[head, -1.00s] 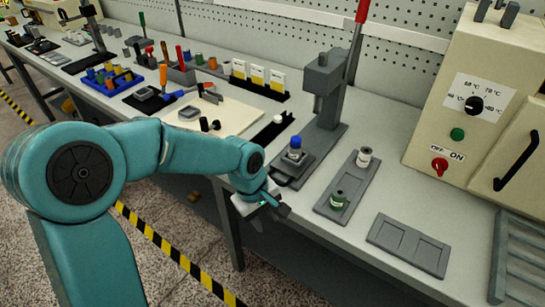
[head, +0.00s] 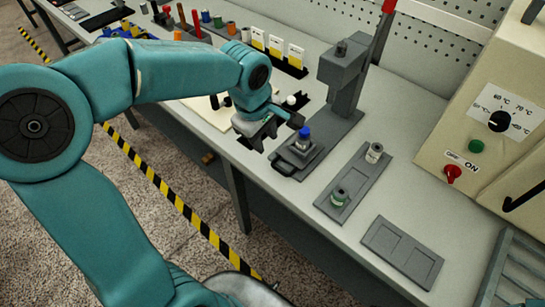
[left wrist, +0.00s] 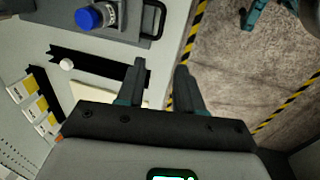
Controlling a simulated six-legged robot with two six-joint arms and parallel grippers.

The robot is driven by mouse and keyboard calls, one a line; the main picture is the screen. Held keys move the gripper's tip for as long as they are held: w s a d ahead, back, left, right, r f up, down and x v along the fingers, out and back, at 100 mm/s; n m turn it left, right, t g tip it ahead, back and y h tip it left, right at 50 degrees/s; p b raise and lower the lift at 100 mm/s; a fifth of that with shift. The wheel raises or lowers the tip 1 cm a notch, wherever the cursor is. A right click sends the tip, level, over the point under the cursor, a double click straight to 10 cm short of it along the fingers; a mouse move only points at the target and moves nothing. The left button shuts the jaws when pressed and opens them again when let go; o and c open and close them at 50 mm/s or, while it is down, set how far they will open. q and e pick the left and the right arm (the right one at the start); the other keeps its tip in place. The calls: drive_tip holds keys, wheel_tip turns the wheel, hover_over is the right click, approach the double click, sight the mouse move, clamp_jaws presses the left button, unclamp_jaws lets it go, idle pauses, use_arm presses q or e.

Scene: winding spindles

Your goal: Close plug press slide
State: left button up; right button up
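The plug press (head: 345,75) is a grey stand with a red-tipped lever (head: 386,12). Its grey slide (head: 297,158) is out at the bench's front side, clear of the press head, with a dark loop handle (head: 282,168) at its front. A blue-capped vial (head: 305,135) stands on the slide. The slide (left wrist: 125,25), handle (left wrist: 155,18) and blue cap (left wrist: 89,18) also show in the left wrist view. My left gripper (head: 278,130) is open and empty, left of the slide and apart from the handle. Its two fingers (left wrist: 162,76) are spread in the wrist view. My right gripper is not seen.
Right of the press lies a grey holder (head: 352,182) with a green ring and a white-topped piece. A shallow grey tray (head: 402,252) is at the front edge. A cream heater box (head: 495,120) stands at right. A black rack with yellow-white cards (head: 276,48) is behind my gripper.

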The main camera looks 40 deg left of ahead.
sight(272, 166)
use_arm(q)
drive_tip(key=w+f, duration=0.1)
drive_tip(key=f, duration=0.7)
drive_tip(key=w+f, duration=0.1)
drive_tip(key=f, duration=0.3)
drive_tip(key=shift+w, duration=0.3)
drive_tip(key=shift+s, duration=0.1)
drive_tip(key=shift+d+r, duration=0.1)
clamp_jaws()
idle(0.5)
